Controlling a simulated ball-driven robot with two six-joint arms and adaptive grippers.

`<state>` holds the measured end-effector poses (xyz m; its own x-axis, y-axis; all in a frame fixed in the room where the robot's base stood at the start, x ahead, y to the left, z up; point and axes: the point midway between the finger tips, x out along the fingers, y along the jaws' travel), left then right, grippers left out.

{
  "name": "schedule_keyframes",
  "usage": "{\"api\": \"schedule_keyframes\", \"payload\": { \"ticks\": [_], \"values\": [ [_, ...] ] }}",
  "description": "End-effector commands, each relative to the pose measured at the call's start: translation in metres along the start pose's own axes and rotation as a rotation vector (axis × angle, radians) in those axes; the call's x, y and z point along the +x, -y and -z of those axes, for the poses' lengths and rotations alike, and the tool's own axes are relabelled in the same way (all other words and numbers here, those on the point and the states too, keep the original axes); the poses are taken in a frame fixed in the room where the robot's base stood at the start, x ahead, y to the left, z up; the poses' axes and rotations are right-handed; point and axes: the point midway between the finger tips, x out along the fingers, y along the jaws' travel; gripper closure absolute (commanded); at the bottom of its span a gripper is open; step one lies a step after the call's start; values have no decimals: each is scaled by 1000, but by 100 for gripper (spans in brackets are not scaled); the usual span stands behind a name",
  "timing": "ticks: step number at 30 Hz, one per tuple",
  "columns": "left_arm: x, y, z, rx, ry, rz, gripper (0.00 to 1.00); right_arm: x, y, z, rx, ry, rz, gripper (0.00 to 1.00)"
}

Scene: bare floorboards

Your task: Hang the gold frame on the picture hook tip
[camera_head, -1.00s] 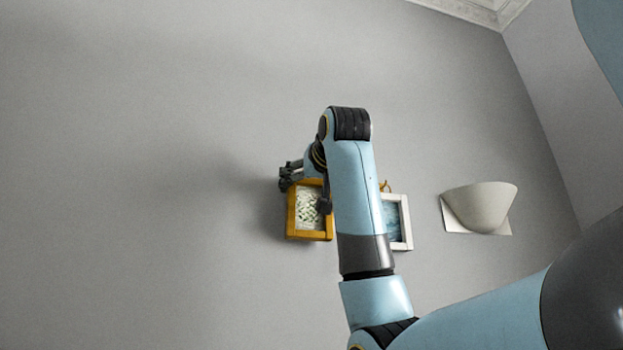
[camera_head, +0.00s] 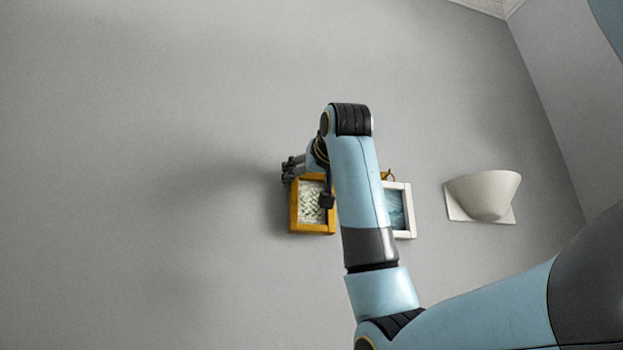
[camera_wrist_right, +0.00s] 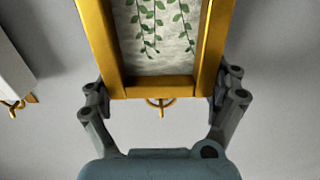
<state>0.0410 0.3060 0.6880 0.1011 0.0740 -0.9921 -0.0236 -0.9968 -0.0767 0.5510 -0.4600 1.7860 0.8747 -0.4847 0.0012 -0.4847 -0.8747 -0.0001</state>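The gold frame (camera_head: 297,208), with a pale leafy picture, is close to the grey wall in the head view, left of my arm. My right gripper (camera_wrist_right: 160,88) has a finger against each side of it in the right wrist view, where the frame's near bar runs between the fingers. A brass hook (camera_wrist_right: 160,103) shows partly just past that bar; the frame hides the rest. I cannot tell whether the frame touches the hook. My left gripper is not in view.
A white frame (camera_head: 409,212) with a blue picture hangs right of my forearm, with a brass hook (camera_head: 388,175) above it. A pale bowl-shaped wall lamp (camera_head: 484,194) is farther right. The wall to the left is bare.

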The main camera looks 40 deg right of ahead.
Motion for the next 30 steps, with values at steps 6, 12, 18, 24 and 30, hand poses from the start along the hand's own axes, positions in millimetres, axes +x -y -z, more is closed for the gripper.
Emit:
{"api": "schedule_keyframes", "payload": {
  "ticks": [6,12,18,24,30],
  "values": [
    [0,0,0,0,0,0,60,0,0,0,0,-1,0,0],
    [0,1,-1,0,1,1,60,-6,0,0,0,-1,1,0],
    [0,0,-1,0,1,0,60,-42,1,1,1,-6,3,0],
    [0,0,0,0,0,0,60,-87,1,1,2,-5,3,0],
    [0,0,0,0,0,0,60,-114,0,1,1,-3,1,0]
  ]
}}
